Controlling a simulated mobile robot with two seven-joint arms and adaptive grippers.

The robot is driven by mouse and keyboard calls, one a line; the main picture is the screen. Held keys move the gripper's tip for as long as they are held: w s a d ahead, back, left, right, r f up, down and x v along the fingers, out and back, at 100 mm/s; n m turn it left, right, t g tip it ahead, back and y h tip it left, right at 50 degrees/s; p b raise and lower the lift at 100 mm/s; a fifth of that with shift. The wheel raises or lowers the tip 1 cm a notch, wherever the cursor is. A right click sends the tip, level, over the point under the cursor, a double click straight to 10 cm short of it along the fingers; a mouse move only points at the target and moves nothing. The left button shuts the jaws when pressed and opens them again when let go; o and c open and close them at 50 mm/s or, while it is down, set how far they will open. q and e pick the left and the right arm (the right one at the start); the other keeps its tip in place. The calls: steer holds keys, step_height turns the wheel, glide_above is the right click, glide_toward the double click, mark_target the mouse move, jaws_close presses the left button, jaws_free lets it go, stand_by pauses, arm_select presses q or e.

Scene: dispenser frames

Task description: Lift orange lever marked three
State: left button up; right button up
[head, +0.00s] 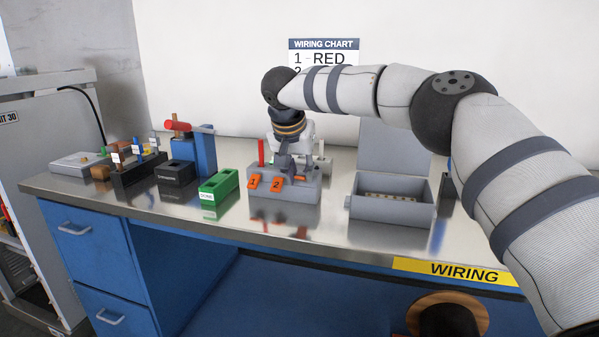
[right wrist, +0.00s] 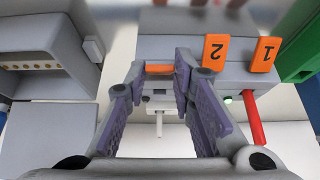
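The grey dispenser (head: 285,193) stands on the bench with orange levers on its front top edge. Lever 1 (head: 253,181) and lever 2 (head: 277,184) hang down, and their faces show in the right wrist view, lever 1 (right wrist: 265,54) and lever 2 (right wrist: 215,51). The third orange lever (right wrist: 159,69) shows as a thin edge-on strip, so it looks turned up; its number is hidden. My right gripper (right wrist: 159,71) has a fingertip against each side of it. In the head view the wrist partly covers this lever (head: 300,178). My left gripper is out of view.
A green box (head: 219,190) stands close left of the dispenser. A grey open bin (head: 390,208) stands right. A red rod (right wrist: 255,120) rises behind lever 1. Further left are a dark box (head: 177,178) and a blue stand (head: 201,152). The front strip of bench is clear.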

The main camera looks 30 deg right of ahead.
steer(key=shift+o, duration=1.4)
steer(key=v, duration=1.2)
